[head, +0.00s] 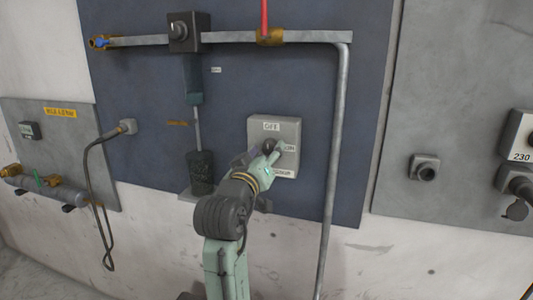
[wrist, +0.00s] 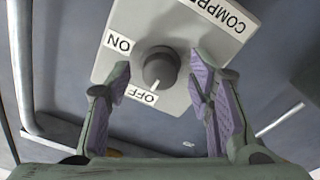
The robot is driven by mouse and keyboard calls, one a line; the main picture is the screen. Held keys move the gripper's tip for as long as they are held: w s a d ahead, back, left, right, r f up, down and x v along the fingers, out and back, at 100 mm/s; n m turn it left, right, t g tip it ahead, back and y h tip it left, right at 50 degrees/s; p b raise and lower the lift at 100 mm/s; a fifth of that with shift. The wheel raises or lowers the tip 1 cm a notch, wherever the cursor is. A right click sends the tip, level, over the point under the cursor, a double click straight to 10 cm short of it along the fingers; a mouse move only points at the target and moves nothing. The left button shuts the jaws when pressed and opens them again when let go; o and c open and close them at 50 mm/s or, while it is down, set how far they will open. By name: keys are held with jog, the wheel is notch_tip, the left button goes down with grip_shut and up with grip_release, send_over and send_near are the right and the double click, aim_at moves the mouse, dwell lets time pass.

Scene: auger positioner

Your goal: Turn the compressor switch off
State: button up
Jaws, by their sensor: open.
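The compressor switch is a light grey box (head: 258,126) on the blue wall panel, with a round dark knob. In the wrist view the box (wrist: 190,32) carries ON, OFF and partly cut-off COMPRE labels. Its knob (wrist: 160,66) has a white mark that points toward the OFF label (wrist: 143,97). My gripper (wrist: 161,82) is open, with one finger to each side of the knob and visible gaps between. In the head view my gripper (head: 273,157) is in front of the box and covers part of the knob.
A grey pipe (head: 338,130) runs down to the right of the box. A black-box valve (head: 189,32) and a dark cylinder (head: 201,172) are to the left. A hanging cable (head: 88,175) is farther left. A socket (head: 424,167) is on the right panel.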

jog(key=v, duration=1.1)
jog(key=shift+s, duration=0.4)
jog(key=shift+a, duration=0.1)
